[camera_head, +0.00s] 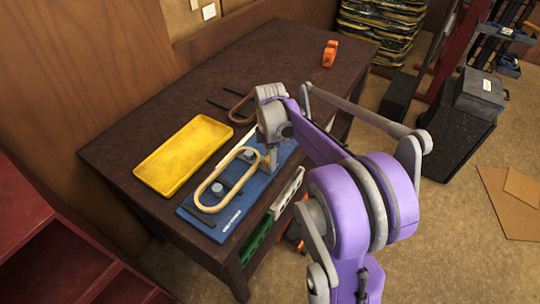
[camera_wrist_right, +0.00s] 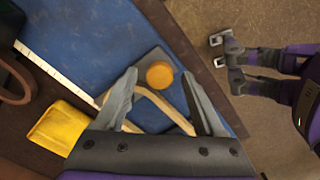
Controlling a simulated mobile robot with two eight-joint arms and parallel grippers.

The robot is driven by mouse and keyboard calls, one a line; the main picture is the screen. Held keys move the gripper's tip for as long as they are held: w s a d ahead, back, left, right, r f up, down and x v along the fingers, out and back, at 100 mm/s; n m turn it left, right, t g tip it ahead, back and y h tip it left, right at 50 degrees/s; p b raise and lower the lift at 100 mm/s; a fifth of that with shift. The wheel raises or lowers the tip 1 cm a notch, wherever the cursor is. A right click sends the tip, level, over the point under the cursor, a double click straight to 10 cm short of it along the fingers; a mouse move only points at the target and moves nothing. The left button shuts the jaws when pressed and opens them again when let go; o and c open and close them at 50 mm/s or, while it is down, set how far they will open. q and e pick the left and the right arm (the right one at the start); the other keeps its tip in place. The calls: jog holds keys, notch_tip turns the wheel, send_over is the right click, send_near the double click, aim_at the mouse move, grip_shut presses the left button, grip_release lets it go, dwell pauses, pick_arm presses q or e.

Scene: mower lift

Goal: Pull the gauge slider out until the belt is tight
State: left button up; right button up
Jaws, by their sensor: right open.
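The blue gauge board (camera_head: 222,224) lies along the table's front edge. A cream belt (camera_head: 205,192) loops around a grey pulley (camera_head: 250,156) and another pulley (camera_head: 217,188), forming a long oval. In the right wrist view, a round orange knob (camera_wrist_right: 160,75) sits on a grey slider plate (camera_wrist_right: 150,58) over the blue board (camera_wrist_right: 90,40), and the belt (camera_wrist_right: 160,103) forms a bend just below it. My right gripper (camera_wrist_right: 159,73) is open, its fingers on either side of the knob with visible gaps. In the head view my right gripper (camera_head: 271,158) covers much of the slider end.
A yellow tray (camera_head: 150,175) lies behind the board. A brown belt (camera_head: 240,106) and an orange object (camera_head: 330,54) lie farther along the dark table (camera_head: 270,45). A white scale strip (camera_wrist_right: 58,72) runs along the board. Green and white parts hang at the table's front side.

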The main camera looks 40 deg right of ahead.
jog(key=shift+r, duration=0.15)
notch_tip(320, 180, up, 11)
jog(key=shift+f+p, duration=0.2)
jog(key=shift+p, duration=0.1)
jog(key=shift+a, duration=0.1)
dwell(0.4)
